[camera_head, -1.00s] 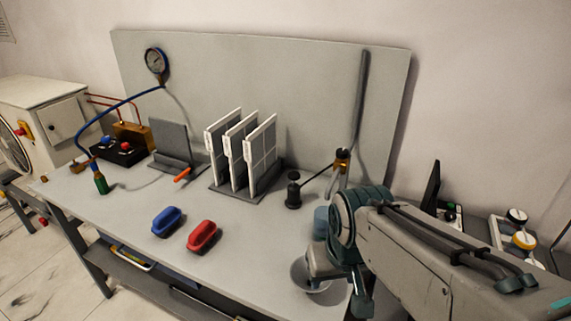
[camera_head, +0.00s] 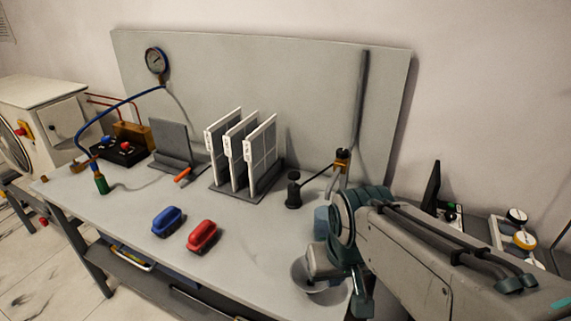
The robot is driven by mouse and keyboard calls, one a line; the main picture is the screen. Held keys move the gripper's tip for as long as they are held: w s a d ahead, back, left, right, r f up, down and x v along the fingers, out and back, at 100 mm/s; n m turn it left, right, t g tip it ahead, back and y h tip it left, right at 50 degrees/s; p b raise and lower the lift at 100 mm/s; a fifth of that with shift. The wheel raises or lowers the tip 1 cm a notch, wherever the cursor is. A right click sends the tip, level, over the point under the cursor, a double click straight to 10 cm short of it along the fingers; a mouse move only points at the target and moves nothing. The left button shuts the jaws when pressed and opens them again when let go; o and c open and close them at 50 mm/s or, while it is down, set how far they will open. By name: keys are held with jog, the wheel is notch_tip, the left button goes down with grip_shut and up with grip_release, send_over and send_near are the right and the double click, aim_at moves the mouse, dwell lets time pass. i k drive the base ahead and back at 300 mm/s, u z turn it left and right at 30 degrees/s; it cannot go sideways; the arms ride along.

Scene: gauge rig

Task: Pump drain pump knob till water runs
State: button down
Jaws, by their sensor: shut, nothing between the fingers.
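The likely drain pump is a small black pump (camera_head: 294,197) standing on the grey table, right of the white panels. Its round black knob (camera_head: 294,176) is on top. A thin dark line runs from it up to a brass fitting (camera_head: 342,158) on a tall grey pipe. No running water is visible. My gripper (camera_head: 316,273) is at the right front of the table, to the right of and nearer than the pump, apart from the knob. It is shut and empty; its fingers are hard to make out behind the wrist.
Three white panels (camera_head: 260,150) stand in a dark rack left of the pump. A gauge (camera_head: 155,61) with a blue hose is on the back board. The table between blocks and pump is clear.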

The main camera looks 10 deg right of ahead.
aim_at(294, 176)
jog(key=k, duration=0.5)
jog(key=u, duration=1.55)
jog(key=i, duration=1.65)
jog(key=z, duration=2.15)
